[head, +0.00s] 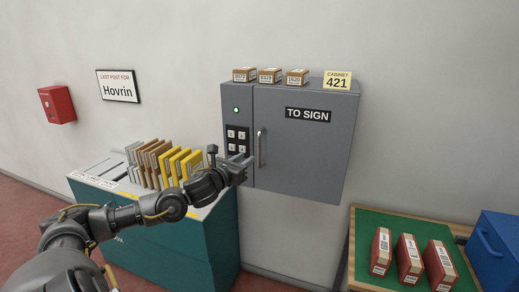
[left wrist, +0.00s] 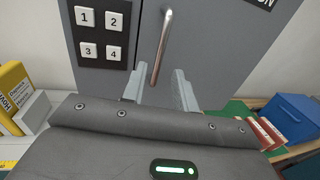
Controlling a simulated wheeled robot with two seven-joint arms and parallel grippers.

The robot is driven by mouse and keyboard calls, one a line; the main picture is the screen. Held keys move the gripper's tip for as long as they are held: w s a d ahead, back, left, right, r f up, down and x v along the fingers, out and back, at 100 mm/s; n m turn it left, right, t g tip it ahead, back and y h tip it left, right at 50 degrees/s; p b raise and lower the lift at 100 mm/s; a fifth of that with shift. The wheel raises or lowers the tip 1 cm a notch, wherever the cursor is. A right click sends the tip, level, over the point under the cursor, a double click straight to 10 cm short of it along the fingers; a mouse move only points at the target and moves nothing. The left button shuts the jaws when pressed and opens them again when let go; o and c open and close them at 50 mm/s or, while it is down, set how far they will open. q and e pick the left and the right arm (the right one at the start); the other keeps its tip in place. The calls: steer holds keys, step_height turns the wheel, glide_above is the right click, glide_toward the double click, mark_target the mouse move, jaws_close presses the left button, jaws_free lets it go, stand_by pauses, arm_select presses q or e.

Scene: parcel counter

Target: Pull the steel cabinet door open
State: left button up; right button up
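The grey steel cabinet (head: 290,140) hangs on the wall, and its door (head: 315,160) looks shut. The door carries a "TO SIGN" label (head: 308,115) and a vertical metal bar handle (head: 262,148) near its left edge. My left gripper (head: 248,160) is just left of the handle's lower part in the head view. In the left wrist view the two fingers (left wrist: 159,76) are spread apart, with the lower end of the handle (left wrist: 162,45) showing between their tips. I cannot tell whether they touch it. My right gripper is not in view.
A keypad (head: 237,140) and a lit green lamp (head: 236,110) sit left of the door. Small boxes (head: 270,75) stand on the cabinet. A teal sorting unit (head: 165,245) with envelopes is below left. A green-topped table (head: 375,220) with red parcels and a blue bin (head: 492,250) is right.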

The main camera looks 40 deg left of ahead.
arm_select(q)
steer(key=p, duration=0.4)
glide_above(259, 164)
steer(key=shift+w+a+r, duration=0.1)
steer(key=shift+w+a, duration=0.1)
steer(key=shift+w, duration=0.15)
steer(key=shift+c, duration=0.4)
jaws_close()
